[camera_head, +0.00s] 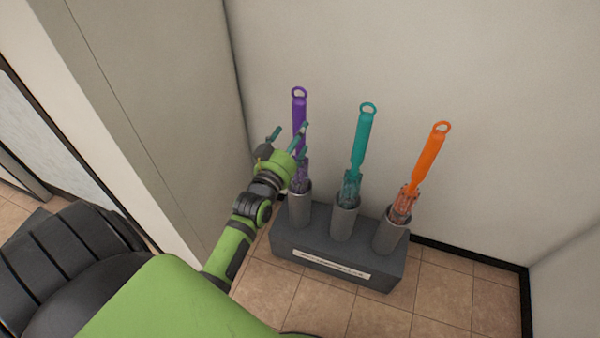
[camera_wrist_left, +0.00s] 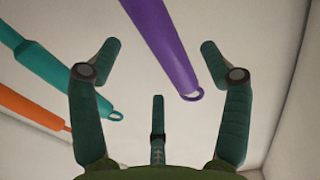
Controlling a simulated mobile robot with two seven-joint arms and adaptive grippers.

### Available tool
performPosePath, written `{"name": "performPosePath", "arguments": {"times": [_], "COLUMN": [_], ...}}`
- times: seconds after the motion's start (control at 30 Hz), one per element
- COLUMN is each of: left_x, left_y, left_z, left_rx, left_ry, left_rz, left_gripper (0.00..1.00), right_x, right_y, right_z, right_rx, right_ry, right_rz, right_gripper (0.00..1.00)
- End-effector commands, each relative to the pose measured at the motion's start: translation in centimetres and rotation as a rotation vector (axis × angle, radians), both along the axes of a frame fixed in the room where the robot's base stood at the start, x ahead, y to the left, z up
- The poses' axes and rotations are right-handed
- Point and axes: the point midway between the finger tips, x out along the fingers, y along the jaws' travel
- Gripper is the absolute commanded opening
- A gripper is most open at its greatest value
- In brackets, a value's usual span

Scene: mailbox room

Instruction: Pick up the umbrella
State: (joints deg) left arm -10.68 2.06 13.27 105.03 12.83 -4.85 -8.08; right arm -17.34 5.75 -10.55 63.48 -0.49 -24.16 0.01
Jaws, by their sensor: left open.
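Three umbrellas stand upright, slightly tilted, in a stand: a purple umbrella (camera_head: 299,107) on the left, a teal umbrella (camera_head: 362,143) in the middle and an orange umbrella (camera_head: 430,160) on the right. Each has a ring at the top of its handle. My left gripper (camera_head: 289,132) is open and empty beside the purple umbrella, covering part of its lower handle. In the left wrist view the purple umbrella (camera_wrist_left: 164,45) runs across the gap between the spread fingers, its ring near the middle. I cannot tell whether any finger touches it. My right gripper is not in view.
The dark grey stand (camera_head: 335,262) has three tubes and a pale label, and sits on a tiled floor in a corner. A wall rises behind it, and a panel (camera_head: 150,100) stands close on the left. The teal and orange umbrellas leave open space to their right.

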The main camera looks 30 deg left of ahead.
Motion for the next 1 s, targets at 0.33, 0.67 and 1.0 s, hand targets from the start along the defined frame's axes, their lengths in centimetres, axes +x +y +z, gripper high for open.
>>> {"name": "performPosePath", "arguments": {"times": [0.33, 0.67, 1.0], "left_x": [4.7, 5.6, 5.6], "left_y": [0.9, 1.1, 1.1], "left_z": [0.6, 0.6, 0.8], "left_rx": [-0.001, -0.001, 0.0], "left_ry": [0.003, 0.005, 0.001], "left_rz": [-0.001, -0.002, -0.001], "left_gripper": [0.78, 0.78, 0.0], "right_x": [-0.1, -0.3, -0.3], "right_y": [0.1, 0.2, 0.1], "right_z": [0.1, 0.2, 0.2], "right_rx": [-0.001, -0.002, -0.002], "right_ry": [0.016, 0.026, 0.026], "right_rz": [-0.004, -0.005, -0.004], "right_gripper": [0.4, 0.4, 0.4]}}
